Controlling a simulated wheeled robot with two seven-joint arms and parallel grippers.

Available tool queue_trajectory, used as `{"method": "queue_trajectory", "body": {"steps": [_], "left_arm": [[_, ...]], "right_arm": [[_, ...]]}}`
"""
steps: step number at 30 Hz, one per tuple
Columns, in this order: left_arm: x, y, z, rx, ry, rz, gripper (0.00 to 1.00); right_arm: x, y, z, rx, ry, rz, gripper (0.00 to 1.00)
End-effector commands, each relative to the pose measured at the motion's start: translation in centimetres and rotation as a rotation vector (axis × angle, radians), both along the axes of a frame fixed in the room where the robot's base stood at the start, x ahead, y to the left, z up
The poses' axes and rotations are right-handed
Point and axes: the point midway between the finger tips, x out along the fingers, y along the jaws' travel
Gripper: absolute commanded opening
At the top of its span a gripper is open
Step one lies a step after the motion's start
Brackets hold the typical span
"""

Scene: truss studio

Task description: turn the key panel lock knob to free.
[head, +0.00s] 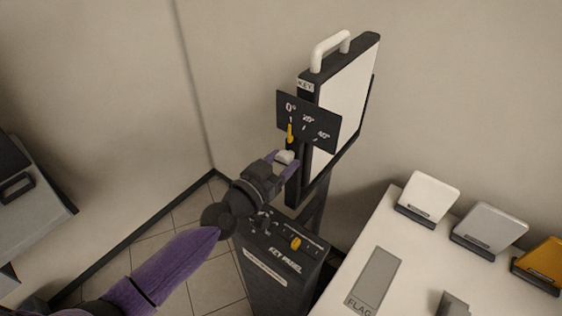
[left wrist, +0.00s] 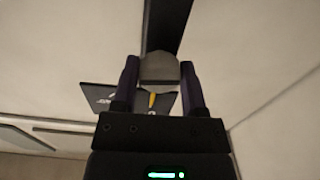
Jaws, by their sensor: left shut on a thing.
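The key panel (head: 345,95) is a white light panel in a black frame with a white handle on top, on a dark stand. A black angle plate (head: 309,122) on its side reads 0°, 20° and 40°. A yellow pointer (head: 290,132) stands near the 0° mark; its tip also shows in the left wrist view (left wrist: 152,100). The pale grey lock knob (left wrist: 160,70) is between the fingers of my left gripper (head: 284,160), which is shut on it. The knob is partly hidden by the gripper in the head view. My right gripper is not in view.
A dark box labelled KEY PANEL (head: 283,262) with a yellow slider knob (head: 296,243) stands below the panel. A white table (head: 400,262) at the right holds white, grey and orange cards in stands. A grey cabinet (head: 35,220) is at the left.

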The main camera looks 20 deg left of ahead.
Motion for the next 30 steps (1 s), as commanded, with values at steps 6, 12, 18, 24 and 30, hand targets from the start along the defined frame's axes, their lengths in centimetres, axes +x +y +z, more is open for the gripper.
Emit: {"method": "queue_trajectory", "body": {"steps": [6,12,18,24,30], "left_arm": [[0.00,-0.01,-0.02,-0.110,0.040,0.000,0.00],[-0.01,-0.04,-0.02,-0.277,0.099,0.001,0.00],[-0.04,-0.09,-0.02,-0.446,0.162,0.000,0.00],[-0.05,-0.10,0.00,-0.594,0.216,0.000,0.00],[-0.06,-0.11,0.02,-0.707,0.257,0.001,0.00]], "right_arm": [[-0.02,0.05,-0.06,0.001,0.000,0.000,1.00],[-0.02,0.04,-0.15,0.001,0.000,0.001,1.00],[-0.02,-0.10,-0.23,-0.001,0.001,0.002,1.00],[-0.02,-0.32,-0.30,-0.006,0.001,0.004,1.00],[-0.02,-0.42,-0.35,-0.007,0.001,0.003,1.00]]}}
